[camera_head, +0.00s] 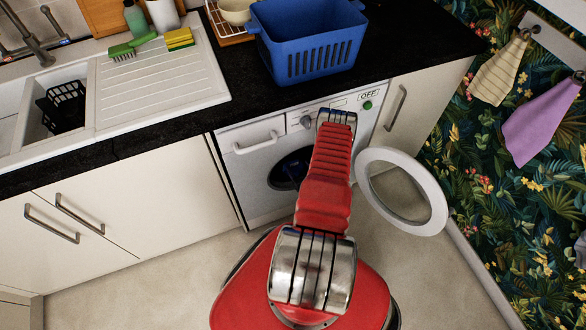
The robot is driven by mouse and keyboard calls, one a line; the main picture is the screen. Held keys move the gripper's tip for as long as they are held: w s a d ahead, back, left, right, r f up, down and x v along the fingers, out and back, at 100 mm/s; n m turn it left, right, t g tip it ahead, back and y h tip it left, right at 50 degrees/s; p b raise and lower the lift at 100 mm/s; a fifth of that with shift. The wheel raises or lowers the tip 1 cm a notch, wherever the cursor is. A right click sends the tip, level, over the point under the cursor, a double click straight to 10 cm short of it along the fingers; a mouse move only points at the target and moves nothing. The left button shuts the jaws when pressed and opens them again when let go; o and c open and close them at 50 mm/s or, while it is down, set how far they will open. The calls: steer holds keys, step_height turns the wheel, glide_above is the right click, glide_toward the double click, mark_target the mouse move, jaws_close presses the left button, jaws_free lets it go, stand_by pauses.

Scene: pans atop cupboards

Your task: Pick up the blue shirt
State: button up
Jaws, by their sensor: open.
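No blue shirt can be made out for certain. The open drum of the washing machine (262,150) holds something dark blue (290,170), partly hidden behind my arm, and I cannot tell whether it is cloth. My red arm rises from my base in the middle of the picture to a silver joint in front of the machine's top panel. My gripper does not show; it is hidden beyond or below that joint.
The round washer door (402,191) stands open to the right. A blue basket (308,45) sits on the black counter (225,60). Cream cupboards (130,200) flank the machine. A striped towel (498,70) and a purple towel (541,120) hang at right. Floor (150,285) is clear at left.

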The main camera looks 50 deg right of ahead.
mark_target(294, 162)
steer(key=shift+x, duration=1.15)
steer(key=shift+w, duration=0.15)
steer(key=shift+x, duration=2.55)
steer(key=c, duration=1.5)
